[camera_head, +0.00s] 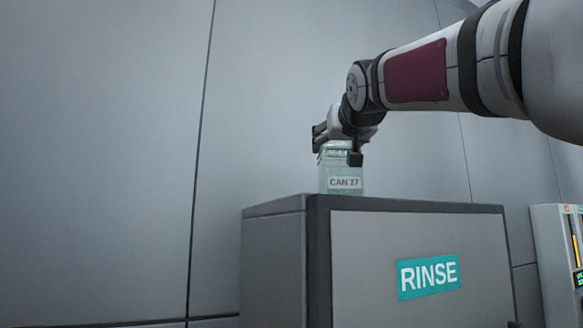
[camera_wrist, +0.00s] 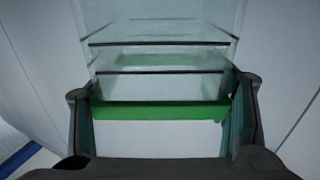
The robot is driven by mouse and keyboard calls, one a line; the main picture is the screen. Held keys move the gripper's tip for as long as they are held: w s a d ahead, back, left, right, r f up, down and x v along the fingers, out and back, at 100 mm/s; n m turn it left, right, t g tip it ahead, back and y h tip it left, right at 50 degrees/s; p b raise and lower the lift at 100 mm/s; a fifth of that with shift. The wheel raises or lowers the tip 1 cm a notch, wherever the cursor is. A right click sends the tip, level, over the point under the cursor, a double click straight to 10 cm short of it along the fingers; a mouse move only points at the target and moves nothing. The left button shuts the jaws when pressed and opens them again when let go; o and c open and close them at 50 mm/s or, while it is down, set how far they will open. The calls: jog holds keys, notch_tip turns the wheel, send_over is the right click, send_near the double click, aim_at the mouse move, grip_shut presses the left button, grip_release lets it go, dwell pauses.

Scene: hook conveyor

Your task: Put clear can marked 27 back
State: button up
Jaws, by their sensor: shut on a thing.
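The clear can marked CAN 27 (camera_head: 345,183) is upright at the top of the grey cabinet labelled RINSE (camera_head: 277,210). Its base looks to be at the cabinet's top edge; I cannot tell whether it rests on it or hangs just above. My gripper (camera_head: 340,152) is shut on the upper part of the can from above. In the wrist view the clear can (camera_wrist: 165,60) fills the space between the two fingers of my gripper (camera_wrist: 165,115), with a green band across it. The contact at the can's base is hidden in the wrist view.
The cabinet top to the right of the can looks bare. A plain grey wall (camera_head: 100,150) stands behind. A white machine with coloured displays (camera_head: 560,250) stands at the far right. A blue strip (camera_wrist: 20,160) shows at the lower left of the wrist view.

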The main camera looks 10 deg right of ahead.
jog(key=shift+f, duration=0.15)
jog(key=o, duration=1.9)
jog(key=shift+o, duration=0.2)
jog(key=s+b, duration=0.1)
jog(key=s, duration=1.1)
jog(key=shift+a+b, duration=0.35)
jog(key=shift+a, duration=0.1)
